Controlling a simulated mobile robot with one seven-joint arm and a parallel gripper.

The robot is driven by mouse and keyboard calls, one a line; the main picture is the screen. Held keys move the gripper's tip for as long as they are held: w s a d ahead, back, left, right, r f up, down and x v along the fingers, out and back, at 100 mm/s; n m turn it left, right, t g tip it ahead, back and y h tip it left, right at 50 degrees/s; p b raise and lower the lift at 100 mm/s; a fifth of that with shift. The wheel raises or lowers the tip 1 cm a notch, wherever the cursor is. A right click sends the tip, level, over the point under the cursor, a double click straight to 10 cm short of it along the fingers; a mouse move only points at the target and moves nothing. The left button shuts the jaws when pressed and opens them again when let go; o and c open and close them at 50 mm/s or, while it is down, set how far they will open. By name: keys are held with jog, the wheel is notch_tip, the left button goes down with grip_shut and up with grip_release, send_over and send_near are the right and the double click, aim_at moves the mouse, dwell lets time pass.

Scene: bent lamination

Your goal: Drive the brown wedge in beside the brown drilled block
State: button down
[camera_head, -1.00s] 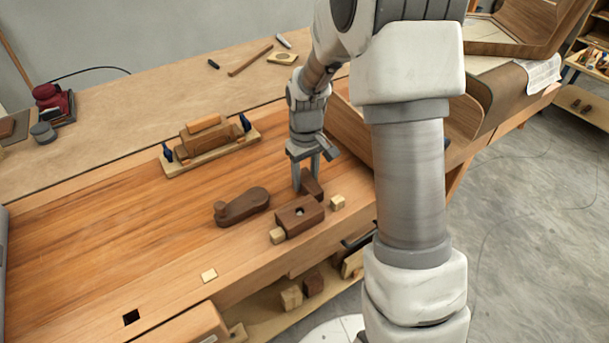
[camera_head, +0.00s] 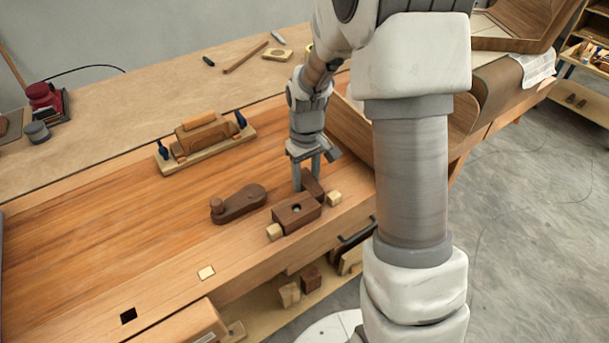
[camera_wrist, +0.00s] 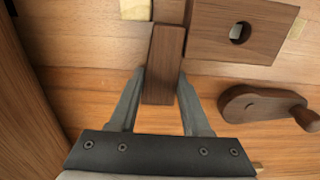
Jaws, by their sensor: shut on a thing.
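The brown drilled block (camera_head: 293,219) sits near the bench's front edge, with a round hole in its top; part of it shows in the wrist view (camera_wrist: 215,38). The brown wedge (camera_wrist: 163,62) is a dark narrow piece lying along the block's side, its far end between the block and a pale wood piece (camera_wrist: 136,8). In the head view the wedge (camera_head: 313,186) shows behind the block. My gripper (camera_head: 307,186) is shut on the wedge's near end, one finger on each side. Whether the wedge touches the block is hard to tell.
A brown lever with a round knob (camera_head: 240,202) lies left of the block. Pale blocks (camera_head: 334,198) (camera_head: 274,232) stand at the drilled block's ends. A clamped wooden jig (camera_head: 205,143) is farther back. A large curved wood piece (camera_head: 348,135) rises close right of my gripper.

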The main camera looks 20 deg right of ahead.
jog(key=shift+s+d, duration=0.1)
jog(key=shift+s, duration=0.15)
jog(key=shift+f, duration=0.1)
dwell(0.4)
jog(key=shift+c, duration=1.4)
grip_release()
jog(key=shift+r+p, duration=2.6)
jog(key=shift+r, duration=0.9)
